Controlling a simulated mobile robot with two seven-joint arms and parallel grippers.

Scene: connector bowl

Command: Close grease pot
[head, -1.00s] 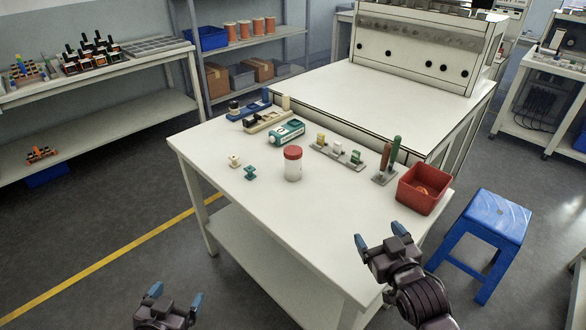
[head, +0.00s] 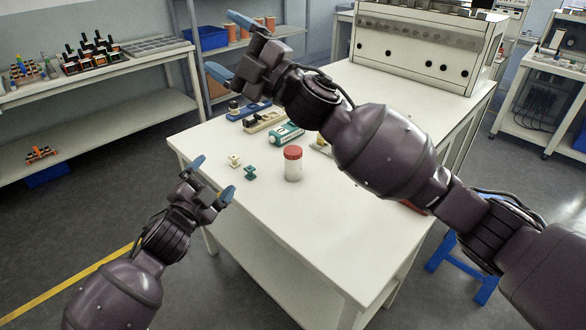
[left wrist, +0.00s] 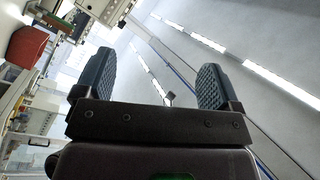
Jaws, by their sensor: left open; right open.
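The grease pot (head: 293,170) is a white jar standing upright on the white table. Its red lid (head: 293,153) sits on top; I cannot tell how tight it is. My left gripper (head: 213,178) is open and empty, left of the pot near the table's left edge. In the left wrist view its two fingers (left wrist: 152,85) stand apart with nothing between them. My right gripper (head: 230,50) is open and empty, raised at the upper left, with its arm crossing over the table behind and right of the pot.
A cream connector (head: 234,161) and a teal connector (head: 250,173) lie left of the pot. A teal and white box (head: 288,132) and a beige device (head: 263,122) stand behind it. My right arm hides much of the table's right side. The front of the table (head: 310,230) is clear.

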